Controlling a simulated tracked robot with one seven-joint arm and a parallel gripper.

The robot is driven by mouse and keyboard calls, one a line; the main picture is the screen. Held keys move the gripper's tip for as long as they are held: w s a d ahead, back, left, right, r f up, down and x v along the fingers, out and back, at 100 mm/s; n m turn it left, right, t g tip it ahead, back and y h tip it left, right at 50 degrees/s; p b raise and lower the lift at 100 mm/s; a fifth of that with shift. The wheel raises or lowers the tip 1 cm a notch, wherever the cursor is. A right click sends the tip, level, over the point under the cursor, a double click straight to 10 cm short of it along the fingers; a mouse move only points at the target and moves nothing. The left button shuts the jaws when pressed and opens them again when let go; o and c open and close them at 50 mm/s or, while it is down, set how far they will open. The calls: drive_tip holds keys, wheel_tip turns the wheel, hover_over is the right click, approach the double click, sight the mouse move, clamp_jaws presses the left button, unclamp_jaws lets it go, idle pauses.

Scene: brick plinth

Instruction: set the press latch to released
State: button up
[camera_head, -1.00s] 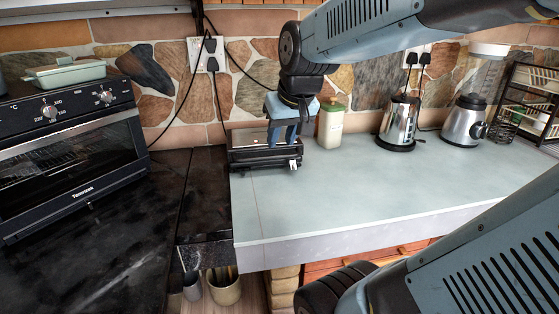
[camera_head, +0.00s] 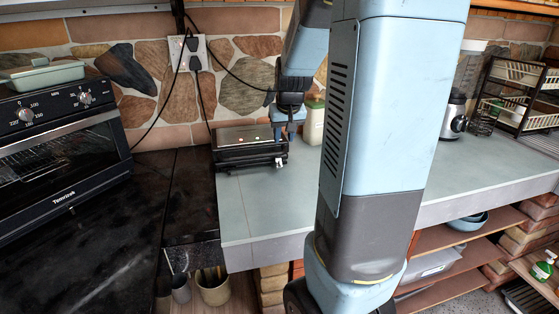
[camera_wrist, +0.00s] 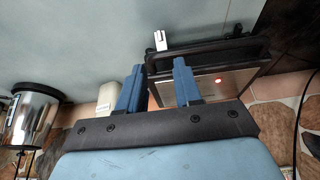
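The press (camera_head: 248,146) is a low black appliance with a metallic top at the back left of the pale counter. In the wrist view the press (camera_wrist: 228,78) shows a silver lid with a lit red light. A small white latch (camera_wrist: 160,40) sticks out at the press's front edge; it is tiny in the head view (camera_head: 279,162). My gripper (camera_wrist: 156,70) has two blue fingers apart with nothing between them. The fingers are near the press's right end, apart from the latch; whether one touches the press I cannot tell. In the head view my gripper (camera_head: 287,128) is partly hidden.
A cream jar with a green lid (camera_head: 313,120) stands close to the right of the press. A steel kettle (camera_wrist: 30,115) shows in the wrist view. A blender (camera_head: 455,115) and dish rack (camera_head: 515,95) stand farther right. A black oven (camera_head: 62,150) is at left.

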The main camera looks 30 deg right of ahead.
sight(280, 161)
drive_tip(key=x, duration=1.2)
clamp_jaws()
